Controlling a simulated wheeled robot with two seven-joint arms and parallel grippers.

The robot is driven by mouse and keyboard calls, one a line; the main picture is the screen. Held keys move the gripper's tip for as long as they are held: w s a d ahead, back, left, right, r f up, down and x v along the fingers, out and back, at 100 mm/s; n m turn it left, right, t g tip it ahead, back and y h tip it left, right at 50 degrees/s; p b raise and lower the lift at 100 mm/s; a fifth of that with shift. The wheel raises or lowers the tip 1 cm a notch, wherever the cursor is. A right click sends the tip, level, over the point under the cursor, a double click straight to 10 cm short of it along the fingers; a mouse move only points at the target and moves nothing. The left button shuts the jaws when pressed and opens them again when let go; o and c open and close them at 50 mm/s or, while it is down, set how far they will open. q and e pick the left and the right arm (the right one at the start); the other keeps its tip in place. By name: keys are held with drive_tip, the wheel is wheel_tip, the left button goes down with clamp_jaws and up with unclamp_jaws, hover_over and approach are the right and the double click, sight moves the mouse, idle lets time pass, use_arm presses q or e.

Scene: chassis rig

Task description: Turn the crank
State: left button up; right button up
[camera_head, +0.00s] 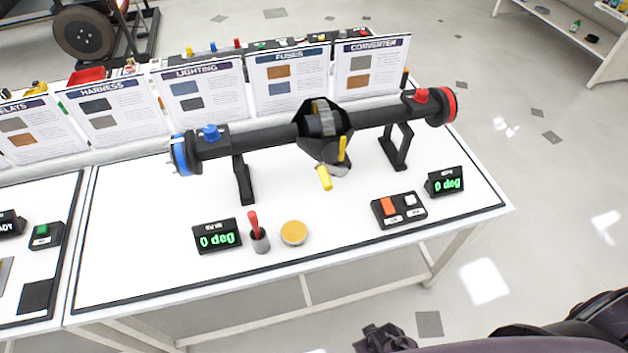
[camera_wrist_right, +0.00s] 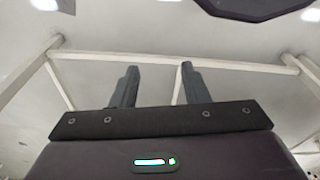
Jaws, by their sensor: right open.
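A black axle rig (camera_head: 270,140) stands on two black stands on the white table. At its middle is an open housing (camera_head: 325,122) with grey gears inside. A crank with a yellow handle (camera_head: 324,178) hangs at the front of the housing. A second yellow piece shows just above it. Two small displays, left (camera_head: 217,236) and right (camera_head: 445,182), read "0 deg". My right gripper (camera_wrist_right: 158,80) is open and empty in the right wrist view, below table height among the table legs. A dark part of it shows at the bottom edge of the head view. My left gripper is out of view.
Upright cards line the back. The table's front edge (camera_head: 300,262) lies between my right gripper and the rig.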

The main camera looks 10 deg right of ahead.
drive_tip(key=w+a+r, duration=0.2)
drive_tip(key=w+r, duration=0.5)
drive_tip(key=r, duration=0.3)
drive_tip(key=m+t+b, duration=0.1)
drive_tip(key=m+t, duration=0.1)
drive_tip(key=t, duration=1.4)
approach(326, 180)
drive_tip(key=w+f, duration=0.1)
drive_tip(key=w, duration=0.2)
drive_tip(key=shift+w+d, duration=0.2)
drive_tip(key=shift+w, duration=0.4)
drive_tip(key=w+p, duration=0.1)
drive_tip(key=w, duration=0.5)
drive_tip(key=shift+w+a+p, duration=0.15)
drive_tip(key=shift+w+p, duration=0.15)
drive_tip(key=shift+w, duration=0.05)
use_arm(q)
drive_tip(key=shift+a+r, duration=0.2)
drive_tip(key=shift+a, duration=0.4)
use_arm(e)
drive_tip(key=shift+f, duration=0.1)
